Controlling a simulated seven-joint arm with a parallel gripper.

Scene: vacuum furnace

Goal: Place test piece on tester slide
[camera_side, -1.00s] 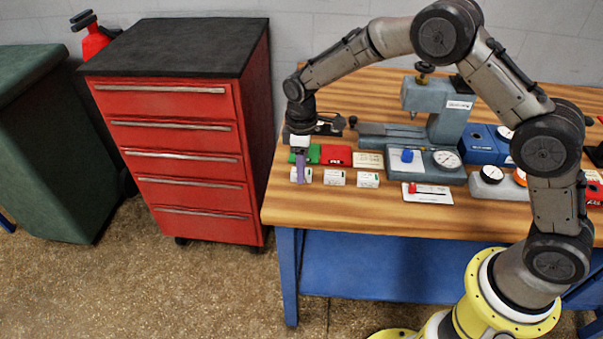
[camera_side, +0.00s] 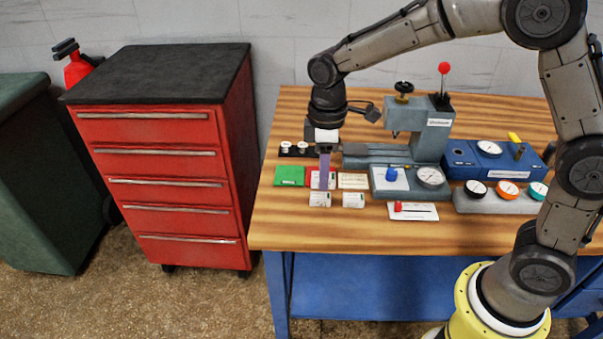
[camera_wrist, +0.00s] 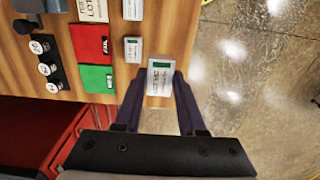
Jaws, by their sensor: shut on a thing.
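My gripper (camera_side: 324,176) is shut on a white test piece (camera_wrist: 159,78) with a green strip and small print. The wrist view shows the piece between the two dark fingers (camera_wrist: 159,95). In the side view the gripper points down over the red card (camera_side: 314,179); the fingers largely hide the piece. Two similar white pieces, a left one (camera_side: 320,200) and a right one (camera_side: 353,201), lie on the bench. The grey tester (camera_side: 434,128) stands to the right with a flat grey slide bed (camera_side: 365,151) at its left; nothing visibly lies on that bed.
A green card (camera_side: 289,176) and beige card (camera_side: 353,181) flank the red one. A grey gauge block (camera_side: 408,190) with a blue knob stands before the tester. A blue gauge box (camera_side: 470,160) and several dials stand farther right. Front-left wooden bench (camera_side: 285,225) is clear.

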